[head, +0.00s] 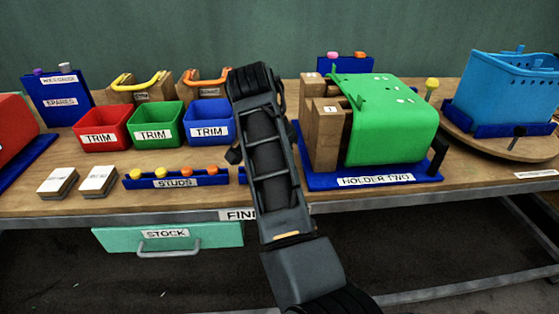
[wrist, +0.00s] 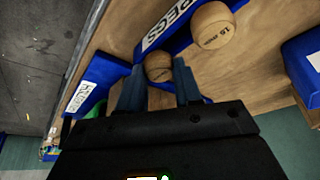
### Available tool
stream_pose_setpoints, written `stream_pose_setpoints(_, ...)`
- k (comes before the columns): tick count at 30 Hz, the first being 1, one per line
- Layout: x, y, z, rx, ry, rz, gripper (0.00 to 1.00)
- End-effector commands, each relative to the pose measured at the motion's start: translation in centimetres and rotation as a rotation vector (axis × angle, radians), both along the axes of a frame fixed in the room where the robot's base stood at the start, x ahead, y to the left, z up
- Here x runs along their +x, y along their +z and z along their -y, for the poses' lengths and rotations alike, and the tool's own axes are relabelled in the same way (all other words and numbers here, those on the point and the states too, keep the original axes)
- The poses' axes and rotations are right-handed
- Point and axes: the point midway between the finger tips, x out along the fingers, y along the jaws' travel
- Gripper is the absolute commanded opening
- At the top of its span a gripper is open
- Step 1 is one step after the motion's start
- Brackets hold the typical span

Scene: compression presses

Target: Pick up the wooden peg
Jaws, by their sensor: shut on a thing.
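In the wrist view, my gripper (wrist: 158,78) has its two dark blue-grey fingers on either side of a round-topped wooden peg (wrist: 158,67). It is shut on this peg. The lower part of the peg is hidden between the fingers. A second, larger-looking wooden peg (wrist: 213,26) with dark printing on it stands apart from the fingers, at the upper right. In the head view my arm covers the pegs and my gripper.
In the head view, a blue studs tray (head: 133,181) and red, green and blue trim bins (head: 103,126) are left of my arm. The green-covered holder (head: 392,120) stands close on the right. The wrist view shows a blue block (wrist: 303,62) at right and the bench edge at left.

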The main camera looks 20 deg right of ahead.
Motion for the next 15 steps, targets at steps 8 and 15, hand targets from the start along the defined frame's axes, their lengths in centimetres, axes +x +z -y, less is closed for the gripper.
stream_pose_setpoints(8,0.1,3.8,0.0,0.0,-0.001,0.006,0.12)
stream_pose_setpoints(15,0.1,8.2,0.0,0.0,-0.001,0.004,0.12)
